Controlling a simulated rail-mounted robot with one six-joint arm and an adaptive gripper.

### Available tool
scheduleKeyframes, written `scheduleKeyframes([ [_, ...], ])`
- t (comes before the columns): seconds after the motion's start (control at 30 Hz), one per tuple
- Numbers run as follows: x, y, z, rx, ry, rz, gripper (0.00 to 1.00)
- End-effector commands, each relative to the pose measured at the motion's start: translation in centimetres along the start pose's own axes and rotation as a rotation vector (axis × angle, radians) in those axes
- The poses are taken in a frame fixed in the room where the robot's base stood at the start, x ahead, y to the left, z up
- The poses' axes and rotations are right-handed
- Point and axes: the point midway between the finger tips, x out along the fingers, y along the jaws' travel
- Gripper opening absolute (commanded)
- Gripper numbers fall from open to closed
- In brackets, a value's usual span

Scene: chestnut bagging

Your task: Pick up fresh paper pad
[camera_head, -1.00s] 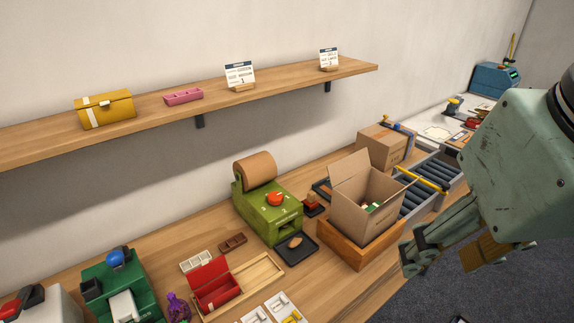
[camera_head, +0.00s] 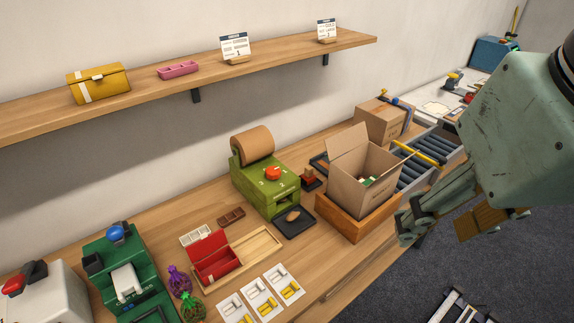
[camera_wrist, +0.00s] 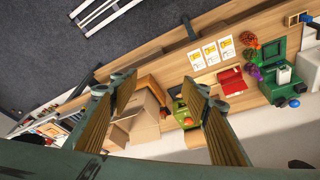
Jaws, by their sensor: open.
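A small brown lump (camera_head: 293,216), which looks like the paper pad, lies on a dark tray (camera_head: 296,229). The tray sits at the front of a green machine (camera_head: 270,192) with a brown paper roll (camera_head: 252,144) on top and an orange button. My gripper (camera_head: 432,218) is apart from it, to the right, beyond the open carton. In the wrist view my gripper (camera_wrist: 160,84) is open and empty, its ribbed tan fingers wide apart. The green machine (camera_wrist: 181,107) shows there between the fingers, toward the right one; I cannot make out the lump there.
An open cardboard box (camera_head: 362,183) on a wooden stand (camera_head: 347,221) stands between the machine and my gripper. A roller conveyor (camera_head: 428,150) and a closed box (camera_head: 380,122) are behind. A red box (camera_head: 213,261) and several picture cards (camera_head: 260,297) lie left and front.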

Motion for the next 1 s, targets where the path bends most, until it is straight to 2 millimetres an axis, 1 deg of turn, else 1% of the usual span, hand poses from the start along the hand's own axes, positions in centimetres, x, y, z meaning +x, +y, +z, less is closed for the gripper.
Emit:
scheduleKeyframes([
  [0.27, 0.0, 0.0, -0.2, -0.002, -0.002, 0.000, 0.43],
  [0.47, 0.3, -0.2, -1.3, -0.016, -0.010, -0.002, 0.43],
  [0.67, 0.9, -0.5, -3.6, -0.040, -0.026, -0.006, 0.43],
  [1.0, 2.7, -1.3, -8.1, -0.093, -0.058, -0.014, 0.43],
])
